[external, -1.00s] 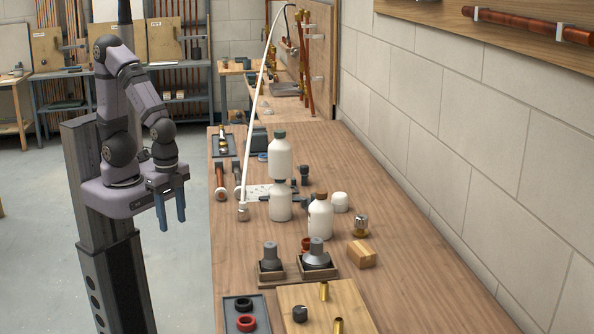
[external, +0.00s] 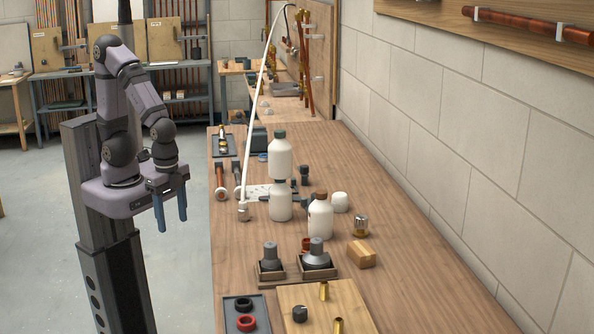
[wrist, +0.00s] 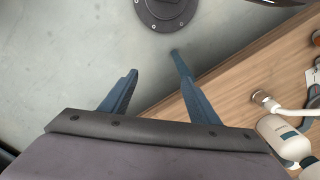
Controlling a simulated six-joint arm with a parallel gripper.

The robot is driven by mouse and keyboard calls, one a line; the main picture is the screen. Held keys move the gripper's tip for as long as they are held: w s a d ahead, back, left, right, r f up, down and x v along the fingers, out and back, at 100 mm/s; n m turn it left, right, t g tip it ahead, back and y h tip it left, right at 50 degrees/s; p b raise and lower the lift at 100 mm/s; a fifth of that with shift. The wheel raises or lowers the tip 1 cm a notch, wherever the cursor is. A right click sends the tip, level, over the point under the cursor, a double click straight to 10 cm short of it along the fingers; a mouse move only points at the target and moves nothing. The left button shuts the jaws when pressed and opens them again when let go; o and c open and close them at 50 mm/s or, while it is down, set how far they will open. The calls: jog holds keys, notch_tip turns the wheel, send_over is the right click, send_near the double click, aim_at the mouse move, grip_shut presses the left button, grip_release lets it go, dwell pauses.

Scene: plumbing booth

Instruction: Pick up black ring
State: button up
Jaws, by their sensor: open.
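The black ring (external: 243,304) lies in a small dark tray (external: 235,325) at the near left corner of the workbench in the external view. My gripper (external: 171,226) hangs over the floor beside the bench's left edge, pointing down, well behind and left of the tray. It is open and empty. In the wrist view its two blue fingers (wrist: 155,62) are spread apart over the grey floor. The black ring does not show in the wrist view.
A wooden board (external: 350,301) with brass fittings lies right of the tray. Two grey fittings stand in wooden holders (external: 316,270) behind it. White bottles (external: 320,217) and a white hose (external: 257,110) stand farther back. The bench's right side is mostly clear.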

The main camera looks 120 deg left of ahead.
jog(key=m+t+h+b, duration=0.1)
jog(key=t+b, duration=0.1)
jog(key=t, duration=0.7)
send_near(248, 307)
jog(key=s+a+f, duration=0.1)
jog(key=s, duration=0.1)
jog(key=s+a+f, duration=0.1)
jog(key=s+f, duration=0.1)
jog(key=s, duration=0.1)
jog(key=s+a+f, duration=0.1)
jog(key=s+a, duration=0.1)
jog(key=shift+s+a+f, duration=0.1)
jog(key=shift+s+f, duration=0.1)
jog(key=w+t, duration=0.1)
jog(key=w+d+t, duration=0.2)
jog(key=shift+w+r+m+h, duration=0.15)
jog(key=shift+r+m+h, duration=0.15)
jog(key=shift+r, duration=0.05)
jog(key=shift+w+d+r+t+h, duration=0.35)
jog(key=shift+w+r+t, duration=0.15)
jog(key=shift+t, duration=0.2)
jog(key=shift+f+p+x, duration=0.15)
jog(key=shift+p+x, duration=0.45)
jog(key=shift+x, duration=1.2)
jog(key=shift+f+p+x, duration=0.15)
jog(key=shift+p+x, duration=0.4)
jog(key=shift+x, duration=1.25)
jog(key=shift+s+d, duration=0.1)
jog(key=shift+s, duration=0.05)
jog(key=c, duration=1.1)
